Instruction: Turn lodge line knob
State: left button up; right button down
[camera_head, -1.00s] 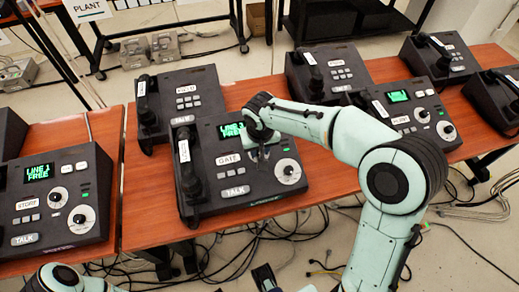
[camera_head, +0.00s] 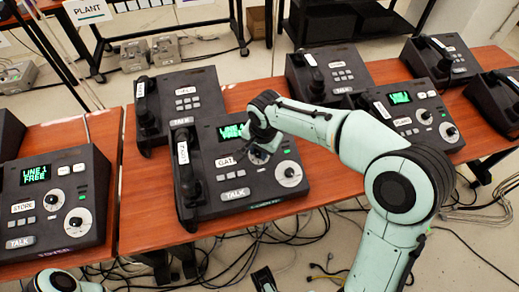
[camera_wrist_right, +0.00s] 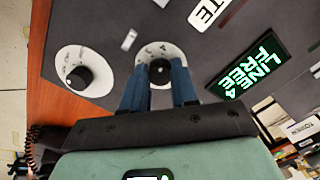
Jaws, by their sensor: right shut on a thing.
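The middle phone with the "GATE" label (camera_head: 210,188) is a black desk unit with a handset at its left and a green display (camera_head: 230,132). In the right wrist view its display (camera_wrist_right: 250,68) reads "LINE 4 FREE". My right gripper (camera_head: 262,152) is over this panel. The wrist view shows its two blue fingers (camera_wrist_right: 159,88) shut on the black knob (camera_wrist_right: 160,70) of the white dial nearer the display. A second dial knob (camera_wrist_right: 79,77) sits apart, toward the panel edge; it also shows in the head view (camera_head: 289,173). I cannot read a "lodge" label anywhere. My left gripper is out of view.
A "STORE" phone (camera_head: 22,207) with display "LINE 1 FREE" stands on the left table. Another phone (camera_head: 180,104) is behind the middle one, and several stand to the right. Wooden tabletop (camera_head: 328,180) is bare right of the middle phone. Cables lie on the floor.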

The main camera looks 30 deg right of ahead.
dwell(0.4)
jog(key=c, duration=0.9)
grip_release()
jog(key=shift+o, duration=0.2)
jog(key=shift+r, duration=0.1)
notch_tip(320, 180, up, 13)
jog(key=s+p, duration=0.2)
jog(key=shift+s, duration=0.25)
jog(key=shift+a, duration=0.1)
